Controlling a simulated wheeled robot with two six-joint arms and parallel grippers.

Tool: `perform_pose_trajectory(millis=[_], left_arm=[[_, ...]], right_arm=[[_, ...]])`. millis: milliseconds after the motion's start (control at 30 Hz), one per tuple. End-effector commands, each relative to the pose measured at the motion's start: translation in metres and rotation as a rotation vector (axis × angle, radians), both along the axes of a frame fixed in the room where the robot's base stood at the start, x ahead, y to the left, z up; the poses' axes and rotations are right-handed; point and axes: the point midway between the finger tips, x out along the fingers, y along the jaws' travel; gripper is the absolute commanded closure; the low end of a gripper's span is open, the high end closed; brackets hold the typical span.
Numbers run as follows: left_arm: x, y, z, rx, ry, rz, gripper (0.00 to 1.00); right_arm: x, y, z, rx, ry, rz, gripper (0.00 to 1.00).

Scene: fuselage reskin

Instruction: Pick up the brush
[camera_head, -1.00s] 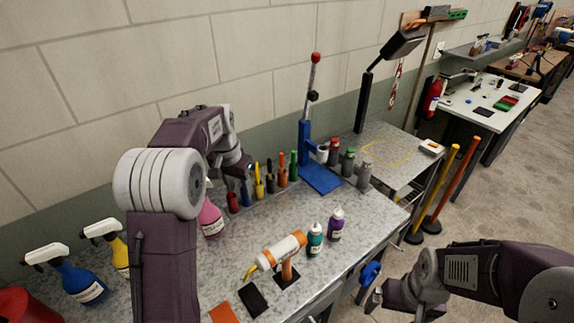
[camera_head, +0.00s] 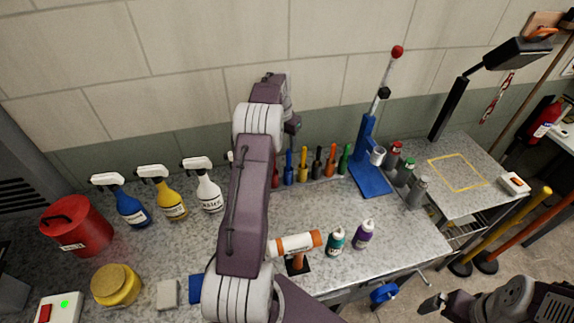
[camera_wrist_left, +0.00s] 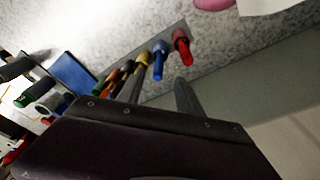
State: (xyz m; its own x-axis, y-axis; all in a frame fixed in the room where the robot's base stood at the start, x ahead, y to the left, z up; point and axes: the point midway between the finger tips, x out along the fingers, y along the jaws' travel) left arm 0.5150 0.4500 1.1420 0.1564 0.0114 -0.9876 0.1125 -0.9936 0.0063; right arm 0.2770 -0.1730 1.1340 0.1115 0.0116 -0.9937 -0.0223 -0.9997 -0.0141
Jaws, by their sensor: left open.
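A row of upright handled tools stands in a rack (camera_head: 325,178) at the back of the bench: red, blue (camera_head: 289,168), yellow (camera_head: 303,165), black (camera_head: 318,162), orange (camera_head: 332,160) and green (camera_head: 345,158). I cannot tell which one is the brush. My left gripper (camera_head: 293,124) is above and behind the row, partly hidden by its arm. In the left wrist view its fingers (camera_wrist_left: 162,90) are apart with nothing held, near the blue handle (camera_wrist_left: 159,60) and the red handle (camera_wrist_left: 182,46). My right gripper (camera_head: 432,303) is low at the right, off the bench.
Spray bottles (camera_head: 170,195), a red bin (camera_head: 75,225) and a yellow jar (camera_head: 116,285) stand at the left. A blue press (camera_head: 369,165) stands right of the row. A caulk-like tube (camera_head: 294,244) and two small bottles (camera_head: 363,233) are in front. The wall (camera_head: 200,50) is close behind.

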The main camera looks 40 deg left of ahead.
Motion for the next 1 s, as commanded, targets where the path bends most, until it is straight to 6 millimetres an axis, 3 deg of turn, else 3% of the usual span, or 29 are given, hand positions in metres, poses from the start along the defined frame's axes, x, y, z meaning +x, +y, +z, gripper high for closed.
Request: perform_pose_trajectory(millis=[333,433,600,833,1000], left_arm=[[0.005,0.001,-0.026,-0.002,0.002,-0.001,0.57],[0.007,0.005,-0.043,-0.004,0.005,-0.001,0.57],[0.011,0.006,-0.069,-0.002,0.001,-0.001,0.57],[0.012,0.006,-0.072,0.000,-0.001,-0.002,0.57],[0.012,0.006,-0.072,0.000,-0.001,-0.002,1.00]], right_arm=[[0.000,0.000,0.018,0.000,0.000,0.000,0.00],[0.000,0.000,0.033,0.000,-0.001,0.000,0.00],[0.000,0.000,0.037,0.000,-0.001,0.000,0.00],[0.000,0.000,0.035,0.000,0.000,0.000,0.00],[0.000,0.000,0.035,0.000,0.000,0.000,0.00]])
